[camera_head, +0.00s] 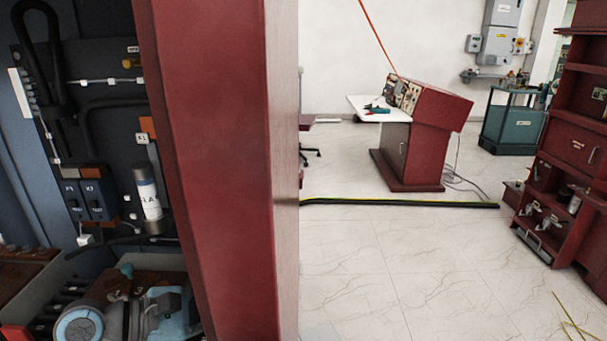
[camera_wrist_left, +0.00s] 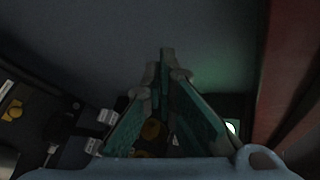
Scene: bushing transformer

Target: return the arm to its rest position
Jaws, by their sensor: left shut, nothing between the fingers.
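My left arm shows at the bottom left of the head view, in front of the lower part of an open electrical cabinet. In the left wrist view my left gripper (camera_wrist_left: 165,62) has its two green fingers meeting at the tips, shut and empty. A dark grey surface fills the space beyond the fingertips; I cannot tell how far off it is. My right gripper is in neither view.
A thick red cabinet post (camera_head: 225,170) stands close to the right of my left arm. Inside the cabinet are dark switches (camera_head: 88,198) and a white cylinder (camera_head: 147,192). Beyond the post, a red console (camera_head: 425,125) stands on open tiled floor (camera_head: 380,265).

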